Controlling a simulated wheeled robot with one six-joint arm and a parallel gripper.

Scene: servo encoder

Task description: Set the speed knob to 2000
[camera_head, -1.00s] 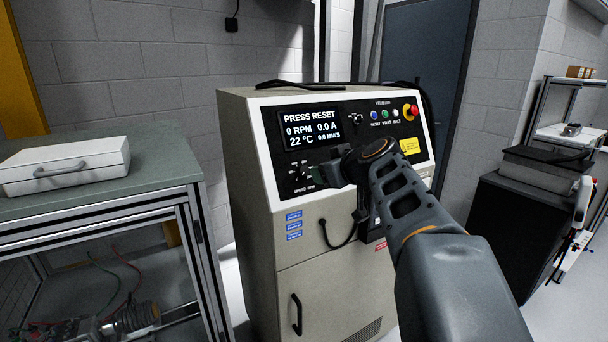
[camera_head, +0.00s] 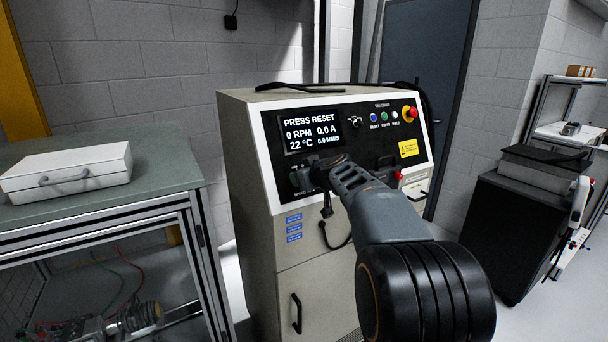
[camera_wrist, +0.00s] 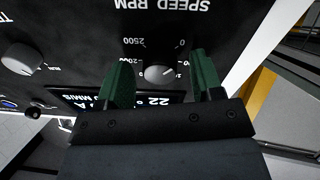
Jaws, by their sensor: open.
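The speed knob (camera_wrist: 158,73) is a small pale disc on the dark panel. It shows in the wrist view below the upside-down "SPEED RPM" label (camera_wrist: 163,5), with scale numbers such as 2500 and 0 around it. My gripper (camera_wrist: 163,60) is open, with one green finger on each side of the knob and gaps between. Which way the knob points I cannot tell. In the head view my gripper (camera_head: 306,180) covers the knob at the panel's lower left. The display (camera_head: 311,130) reads PRESS RESET, 0 RPM, 0.0 A and 22 °C.
Another knob (camera_wrist: 20,58) sits at the left of the wrist view. The panel also bears small buttons (camera_head: 384,117) and a red emergency stop (camera_head: 410,112). A workbench (camera_head: 160,182) with a white case (camera_head: 66,170) stands left of the cabinet (camera_head: 250,200).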

